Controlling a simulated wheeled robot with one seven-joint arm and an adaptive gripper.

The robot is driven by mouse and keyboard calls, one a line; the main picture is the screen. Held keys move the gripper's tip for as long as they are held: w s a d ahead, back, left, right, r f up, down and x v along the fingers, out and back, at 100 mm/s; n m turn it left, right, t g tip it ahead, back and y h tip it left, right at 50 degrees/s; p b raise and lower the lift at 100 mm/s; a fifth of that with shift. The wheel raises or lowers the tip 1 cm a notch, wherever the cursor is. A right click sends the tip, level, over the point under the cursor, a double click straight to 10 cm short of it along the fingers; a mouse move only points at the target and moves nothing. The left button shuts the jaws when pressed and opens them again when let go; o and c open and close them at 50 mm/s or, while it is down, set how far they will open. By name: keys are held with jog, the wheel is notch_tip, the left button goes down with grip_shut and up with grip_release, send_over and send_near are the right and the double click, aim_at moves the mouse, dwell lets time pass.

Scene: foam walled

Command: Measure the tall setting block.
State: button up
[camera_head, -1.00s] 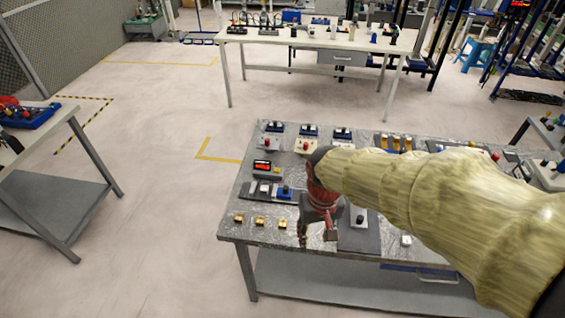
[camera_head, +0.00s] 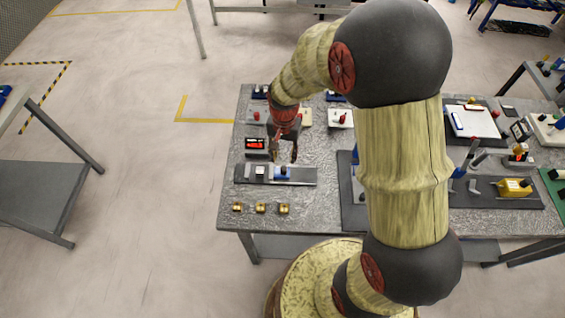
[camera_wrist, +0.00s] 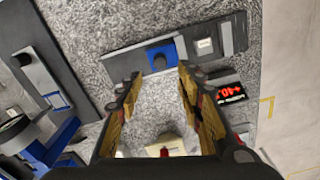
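My gripper (camera_head: 284,156) hangs over the left part of the bench, fingers down. In the wrist view my gripper (camera_wrist: 157,80) is open, with nothing between its fingertips. Just beyond them is a dark rail (camera_wrist: 128,67) with a blue part (camera_wrist: 160,57) and a pale square button (camera_wrist: 205,45). The same rail (camera_head: 300,181) shows in the head view. A display with red digits (camera_head: 254,143) stands behind it; it also shows in the wrist view (camera_wrist: 228,93). Several small brass blocks (camera_head: 261,208) sit in a row near the front edge. I cannot tell which block is tall.
A cream box with a red button (camera_wrist: 165,148) lies under the gripper in the wrist view. A dark plate (camera_head: 352,212) with fixtures is right of the rail, partly behind my arm. Bare grey bench top (camera_head: 312,222) shows between the brass blocks and that plate.

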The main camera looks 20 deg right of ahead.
aim_at(283, 168)
notch_tip(283, 168, down, 8)
jog(key=shift+r+b, duration=0.1)
jog(key=shift+b, duration=0.4)
jog(key=c, duration=0.3)
grip_shut()
